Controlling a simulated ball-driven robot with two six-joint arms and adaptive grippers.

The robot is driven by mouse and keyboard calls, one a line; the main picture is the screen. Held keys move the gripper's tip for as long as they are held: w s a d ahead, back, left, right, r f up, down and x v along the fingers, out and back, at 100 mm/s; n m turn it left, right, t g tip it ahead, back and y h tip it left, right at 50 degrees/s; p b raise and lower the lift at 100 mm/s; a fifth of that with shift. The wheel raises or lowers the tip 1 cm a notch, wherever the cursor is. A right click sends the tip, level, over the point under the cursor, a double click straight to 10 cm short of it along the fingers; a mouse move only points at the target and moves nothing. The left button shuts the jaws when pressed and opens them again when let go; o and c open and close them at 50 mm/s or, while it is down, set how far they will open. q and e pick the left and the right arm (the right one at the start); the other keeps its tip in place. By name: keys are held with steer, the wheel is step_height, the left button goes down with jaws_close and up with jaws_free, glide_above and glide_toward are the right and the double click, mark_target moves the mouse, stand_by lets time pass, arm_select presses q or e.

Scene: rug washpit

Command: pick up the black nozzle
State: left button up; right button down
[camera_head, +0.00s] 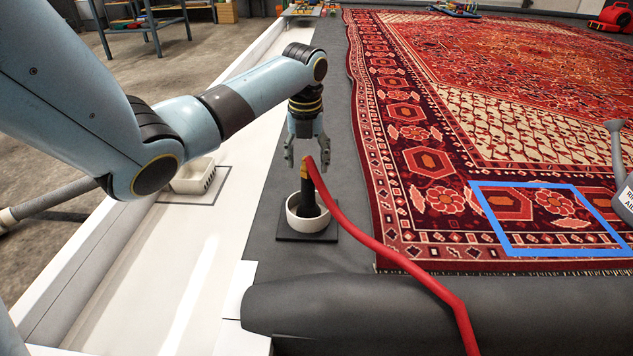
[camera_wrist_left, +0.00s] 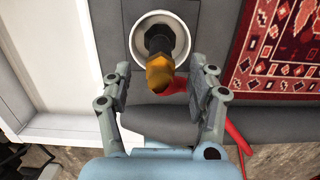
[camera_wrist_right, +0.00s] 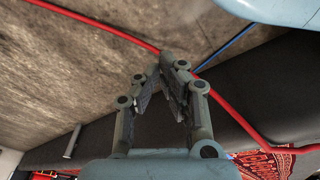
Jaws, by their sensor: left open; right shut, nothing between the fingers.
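The black nozzle (camera_head: 308,198) stands upright in a round white cup (camera_head: 293,215) on a dark square base. It has a brass-yellow collar at its top, where a red hose (camera_head: 372,240) joins it. In the left wrist view the nozzle (camera_wrist_left: 158,42) shows in the white cup (camera_wrist_left: 185,22), with its brass collar (camera_wrist_left: 158,76) toward me. My left gripper (camera_head: 305,160) is open just above the nozzle, its fingers apart on either side of the collar and hose in the head view. My right gripper (camera_wrist_right: 168,75) is shut and empty, away from the nozzle.
A patterned red rug (camera_head: 420,150) lies to the right, with a blue square outline (camera_head: 520,252) on it. A thick black roll (camera_head: 350,305) lies in front. A white basket (camera_head: 192,180) sits on the white ledge at left. A grey watering can (camera_head: 622,180) stands at the right edge.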

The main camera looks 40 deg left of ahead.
mark_target(308, 179)
arm_select(q)
steer(key=shift+f, duration=0.75)
step_height(308, 179, down, 4)
steer(key=b, duration=0.3)
steer(key=shift+w+f+b, duration=0.1)
steer(key=shift+f+b, duration=0.15)
steer(key=shift+b, duration=0.05)
steer(key=shift+f, duration=0.1)
arm_select(e)
steer(key=w+r, duration=0.1)
steer(key=w+a+t, duration=0.1)
steer(key=w+r+t, duration=0.1)
steer(key=shift+a+r, duration=0.25)
steer(key=shift+r, duration=0.1)
arm_select(q)
steer(key=c, duration=1.1)
jaws_close()
steer(key=shift+w, duration=0.1)
